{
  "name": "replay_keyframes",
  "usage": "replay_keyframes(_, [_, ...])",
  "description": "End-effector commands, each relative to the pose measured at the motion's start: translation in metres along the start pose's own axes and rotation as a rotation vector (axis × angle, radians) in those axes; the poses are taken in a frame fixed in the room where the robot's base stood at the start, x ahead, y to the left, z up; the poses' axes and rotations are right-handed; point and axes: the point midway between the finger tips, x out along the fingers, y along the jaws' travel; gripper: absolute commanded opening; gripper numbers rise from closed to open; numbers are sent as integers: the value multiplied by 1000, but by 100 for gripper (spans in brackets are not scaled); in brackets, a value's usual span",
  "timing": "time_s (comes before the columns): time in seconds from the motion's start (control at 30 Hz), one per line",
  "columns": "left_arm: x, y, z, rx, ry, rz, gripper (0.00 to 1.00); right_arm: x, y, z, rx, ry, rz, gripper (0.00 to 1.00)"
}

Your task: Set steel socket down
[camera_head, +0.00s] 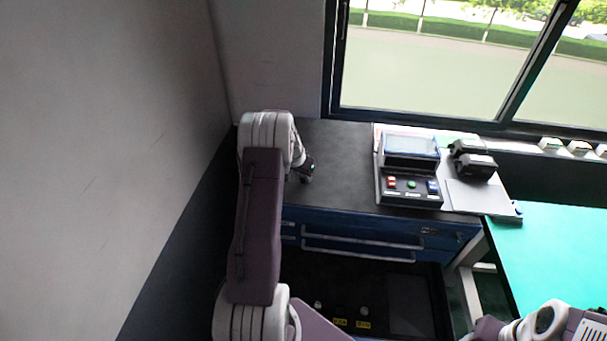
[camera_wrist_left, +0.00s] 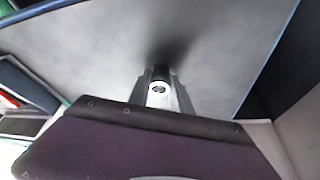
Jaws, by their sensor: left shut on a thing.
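My left gripper (camera_head: 306,172) hangs over the dark top of the blue cabinet (camera_head: 335,150), near its left end. In the left wrist view my left gripper (camera_wrist_left: 158,88) is shut on the steel socket (camera_wrist_left: 159,88), whose round, hollow end shows between the fingers. A dark shadow lies on the grey surface just beyond the fingertips. I cannot tell whether the socket touches the surface. In the head view the socket is too small to make out. My right gripper is not in view; only part of my right arm shows at the bottom right.
A control box (camera_head: 410,170) with a screen and coloured buttons stands right of my left gripper, beside a dark device (camera_head: 473,160) on a pale board. A green-topped table (camera_head: 555,245) is at the right. The cabinet top between gripper and control box is clear.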

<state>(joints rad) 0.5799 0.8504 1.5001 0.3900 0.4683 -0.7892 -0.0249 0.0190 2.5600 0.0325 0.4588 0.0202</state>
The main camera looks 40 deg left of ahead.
Motion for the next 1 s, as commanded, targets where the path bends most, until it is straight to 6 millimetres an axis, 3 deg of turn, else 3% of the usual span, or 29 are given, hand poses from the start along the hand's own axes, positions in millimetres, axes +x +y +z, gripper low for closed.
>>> replay_keyframes(0.27, [5,0,2,0,1,0,0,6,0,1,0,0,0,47])
replay_keyframes(0.3, [3,0,1,0,0,0,36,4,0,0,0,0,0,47])
replay_keyframes(0.33, [3,0,1,0,0,0,45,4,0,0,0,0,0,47])
replay_keyframes(0.37, [3,0,1,0,0,0,47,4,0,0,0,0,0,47])
replay_keyframes(0.77, [-5,0,-1,0,2,-1,47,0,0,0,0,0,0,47])
replay_keyframes(1.0, [-55,-1,-1,1,5,-3,47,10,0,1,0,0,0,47])
